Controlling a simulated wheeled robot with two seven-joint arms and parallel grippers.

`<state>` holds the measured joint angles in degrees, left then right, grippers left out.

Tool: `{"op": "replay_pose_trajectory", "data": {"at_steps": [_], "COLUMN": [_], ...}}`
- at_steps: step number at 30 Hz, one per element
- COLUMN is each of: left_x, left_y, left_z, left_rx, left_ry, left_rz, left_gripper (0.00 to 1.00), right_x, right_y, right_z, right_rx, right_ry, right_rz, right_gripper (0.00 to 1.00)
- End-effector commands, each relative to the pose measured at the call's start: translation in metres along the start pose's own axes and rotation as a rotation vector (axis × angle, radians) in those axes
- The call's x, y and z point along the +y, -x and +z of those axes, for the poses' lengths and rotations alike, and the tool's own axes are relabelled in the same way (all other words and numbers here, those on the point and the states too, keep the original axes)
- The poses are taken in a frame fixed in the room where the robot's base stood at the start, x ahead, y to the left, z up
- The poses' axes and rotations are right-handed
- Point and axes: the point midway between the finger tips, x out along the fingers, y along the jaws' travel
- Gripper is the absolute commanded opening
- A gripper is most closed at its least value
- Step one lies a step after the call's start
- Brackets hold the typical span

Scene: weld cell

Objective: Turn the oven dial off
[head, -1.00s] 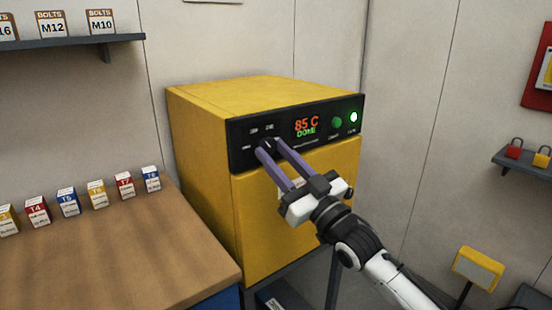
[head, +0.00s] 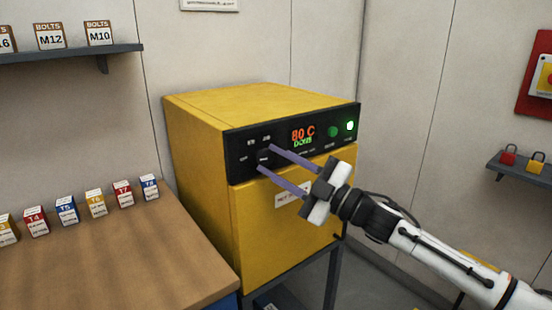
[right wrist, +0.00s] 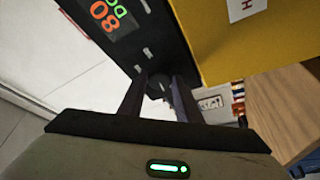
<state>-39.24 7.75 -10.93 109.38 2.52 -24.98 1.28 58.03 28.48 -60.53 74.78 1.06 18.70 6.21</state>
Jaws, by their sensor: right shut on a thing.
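The yellow oven (head: 200,150) stands in the middle of the head view. Its black panel (head: 236,145) carries a dial (head: 264,155) on its left part, among small white labels. My right gripper (head: 267,158) reaches in from the right, its two purple-grey fingers one above the other and shut on the dial. In the right wrist view the dark dial (right wrist: 156,86) sits between the two fingertips. The fingers partly hide it, and I cannot read which label it points to. The display (head: 303,135) reads 80 C with green DONE below. My left gripper is out of view.
A green button (head: 333,132) and a lit green lamp (head: 350,126) sit at the panel's right. A wooden bench (head: 110,250) with several small labelled boxes stands at left. A shelf with padlocks (head: 508,158) is on the right wall.

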Motion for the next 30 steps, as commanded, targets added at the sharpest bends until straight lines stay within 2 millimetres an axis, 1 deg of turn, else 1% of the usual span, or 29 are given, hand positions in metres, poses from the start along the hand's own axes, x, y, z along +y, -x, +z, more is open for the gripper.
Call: {"op": "replay_pose_trajectory", "data": {"at_steps": [1,9,25,26,28,29,30], "left_x": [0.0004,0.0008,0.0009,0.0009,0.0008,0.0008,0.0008], "left_y": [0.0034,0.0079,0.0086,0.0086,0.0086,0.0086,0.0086], "left_z": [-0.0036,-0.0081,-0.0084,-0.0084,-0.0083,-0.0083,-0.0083], "left_rx": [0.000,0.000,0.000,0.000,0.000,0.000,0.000], "left_ry": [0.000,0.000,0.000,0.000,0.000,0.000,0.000], "left_rz": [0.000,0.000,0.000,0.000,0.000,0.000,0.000], "left_gripper": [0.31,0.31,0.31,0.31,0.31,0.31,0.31], "right_x": [0.0022,0.0019,0.0012,0.0012,0.0013,0.0013,0.0013], "right_y": [0.0000,0.0002,0.0002,0.0002,0.0002,0.0002,0.0002], "right_z": [-0.0002,0.0003,0.0004,0.0003,0.0003,0.0003,0.0003], "right_rx": [-0.002,-0.002,0.000,0.000,0.000,0.000,0.000], "right_ry": [0.025,0.110,0.131,0.131,0.131,0.130,0.130], "right_rz": [-0.011,-0.046,-0.054,-0.054,-0.054,-0.054,-0.054], "right_gripper": [0.09,0.08,0.08,0.34,0.46,0.49,0.49]}}
